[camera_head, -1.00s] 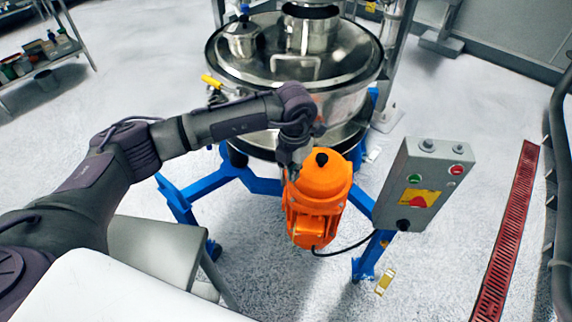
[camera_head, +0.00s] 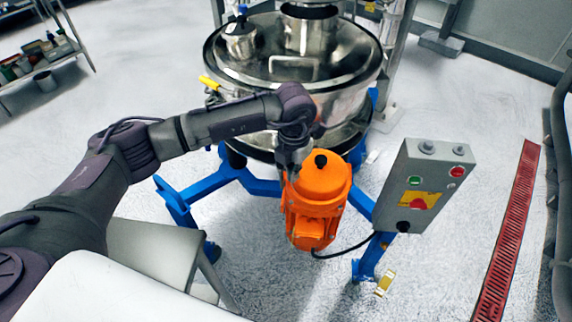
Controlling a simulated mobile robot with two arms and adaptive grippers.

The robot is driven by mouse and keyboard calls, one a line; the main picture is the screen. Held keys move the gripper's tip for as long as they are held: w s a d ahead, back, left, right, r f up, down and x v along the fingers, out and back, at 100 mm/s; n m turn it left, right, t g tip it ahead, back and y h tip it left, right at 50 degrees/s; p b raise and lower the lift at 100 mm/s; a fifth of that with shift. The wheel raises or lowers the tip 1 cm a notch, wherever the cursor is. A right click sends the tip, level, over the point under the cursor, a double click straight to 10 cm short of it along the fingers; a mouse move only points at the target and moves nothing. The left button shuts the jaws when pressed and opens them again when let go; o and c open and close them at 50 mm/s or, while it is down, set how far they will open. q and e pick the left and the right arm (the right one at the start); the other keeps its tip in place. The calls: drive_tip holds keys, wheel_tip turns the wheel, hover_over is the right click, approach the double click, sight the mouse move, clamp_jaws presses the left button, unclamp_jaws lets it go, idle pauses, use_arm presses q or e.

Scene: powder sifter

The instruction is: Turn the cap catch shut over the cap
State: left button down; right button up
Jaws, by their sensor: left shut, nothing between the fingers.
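The powder sifter (camera_head: 340,98) is a round steel drum with a shiny lid. On the lid's left side stands a small steel port with a dark top (camera_head: 239,40) and a blue knob (camera_head: 243,10); this may be the cap and its catch, but I cannot tell for sure. A yellow lever (camera_head: 209,82) sticks out at the drum's left rim. My left gripper (camera_head: 291,172) is shut and empty, pointing down in front of the drum, beside the top of the orange motor. It is well apart from the small port. My right gripper is not in view.
The orange motor (camera_head: 317,195) stands below my left gripper, within the blue frame (camera_head: 237,175). A grey control box (camera_head: 425,180) stands to the right. A shelf (camera_head: 50,62) is at the far left. A red floor grate (camera_head: 510,230) lies at the right.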

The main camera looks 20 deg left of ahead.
use_arm(q)
drive_tip(key=shift+a+r+p, duration=0.15)
drive_tip(key=shift+a+p, duration=0.05)
drive_tip(key=shift+p, duration=0.1)
drive_tip(key=shift+w+r+p, duration=0.1)
drive_tip(key=shift+r+p, duration=0.2)
drive_tip(key=shift+r, duration=0.35)
wheel_tip(320, 180, up, 5)
drive_tip(key=shift+f+p, duration=0.2)
drive_tip(key=shift+p, duration=0.85)
drive_tip(key=shift+d, duration=0.1)
